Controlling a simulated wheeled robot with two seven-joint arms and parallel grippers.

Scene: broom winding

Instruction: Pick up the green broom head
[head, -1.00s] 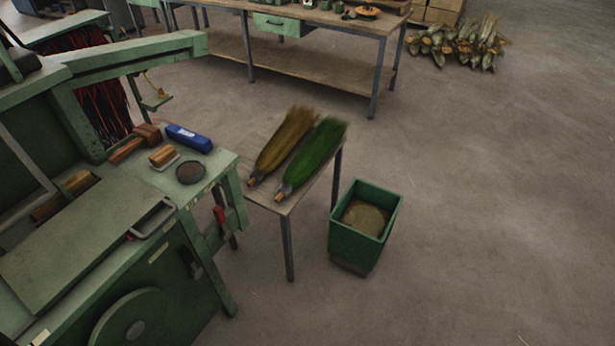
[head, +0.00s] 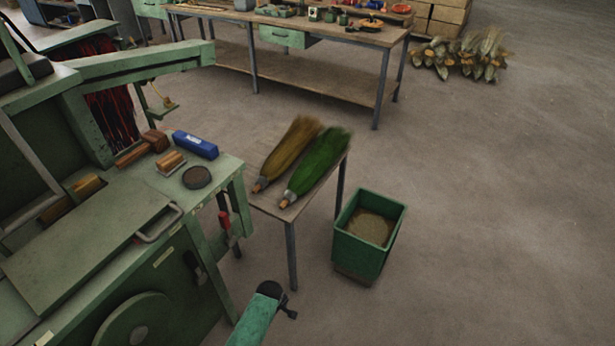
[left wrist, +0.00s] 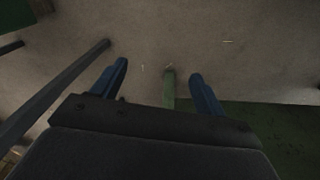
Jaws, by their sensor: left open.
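The green broom head (head: 318,161) lies on a small wooden side table (head: 296,207), with its bristles toward the back right and its bound neck toward the front left. A tan broom head (head: 294,149) lies close beside it on the left. In the head view my green arm with a dark end comes in at the bottom, in front of the table and apart from both broom heads. In the left wrist view my left gripper (left wrist: 158,72) has its blue fingers spread, with only floor and green machine parts beyond them. My right gripper is out of view.
The green machine (head: 105,227) fills the left side, with a blue box (head: 195,144) and a dark round dish (head: 197,177) on its top. A green bin (head: 363,250) stands right of the table. A workbench (head: 330,35) is behind. The floor at right is clear.

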